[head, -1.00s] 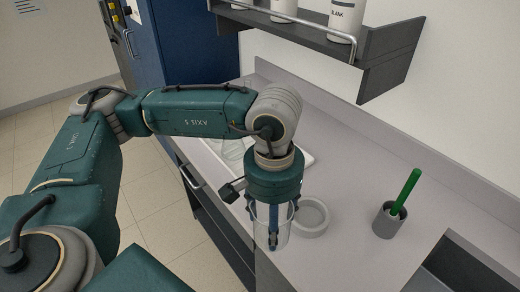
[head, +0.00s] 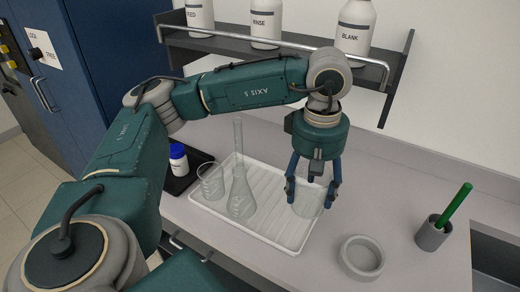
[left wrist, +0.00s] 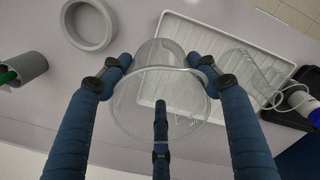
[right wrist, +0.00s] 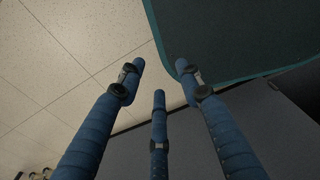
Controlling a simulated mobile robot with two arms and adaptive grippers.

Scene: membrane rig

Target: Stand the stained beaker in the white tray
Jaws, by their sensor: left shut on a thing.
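My left gripper (head: 312,190) is shut on a clear beaker (head: 308,208), upright or nearly so, over the right end of the white tray (head: 272,216). In the left wrist view the beaker (left wrist: 135,100) sits between the fingers, its far end overlapping the tray's edge (left wrist: 150,92). I cannot tell whether it touches the tray. No stain shows clearly. Another clear beaker (head: 210,184) and a long-necked flask (head: 241,195) stand at the tray's left. My right gripper (right wrist: 162,75) is open and empty, away from the bench.
A grey ring-shaped dish (head: 361,258) is right of the tray. A grey cup (head: 432,236) holds a green rod (head: 458,200). A blue-capped bottle (head: 179,162) stands on a black tray (head: 186,178) at left. A shelf (head: 215,45) with bottles hangs behind.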

